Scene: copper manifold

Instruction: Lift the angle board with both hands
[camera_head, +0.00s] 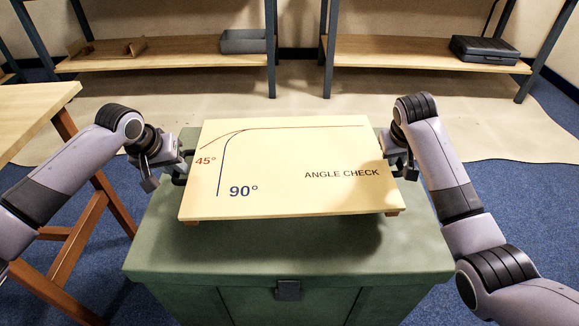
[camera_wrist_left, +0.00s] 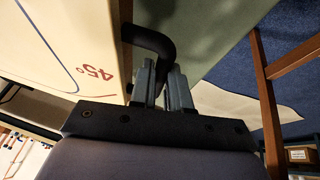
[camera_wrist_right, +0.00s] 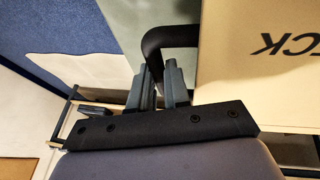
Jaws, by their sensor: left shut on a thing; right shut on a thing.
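The angle board (camera_head: 290,165) is a pale yellow panel marked "45°", "90°" and "ANGLE CHECK". It is roughly level over the green chest (camera_head: 290,262), and its shadow on the lid suggests a gap beneath. My left gripper (camera_head: 177,168) is shut on the black handle at the board's left side; this handle (camera_wrist_left: 153,40) also shows in the left wrist view. My right gripper (camera_head: 403,167) is shut on the right black handle (camera_wrist_right: 165,40), seen in the right wrist view. Small brown blocks show under the front corners. The board's underside is hidden.
A wooden table (camera_head: 35,110) stands at the left. Two shelf units stand at the back, with a grey bin (camera_head: 243,41) and a dark case (camera_head: 490,49) on them. The space above the board is clear.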

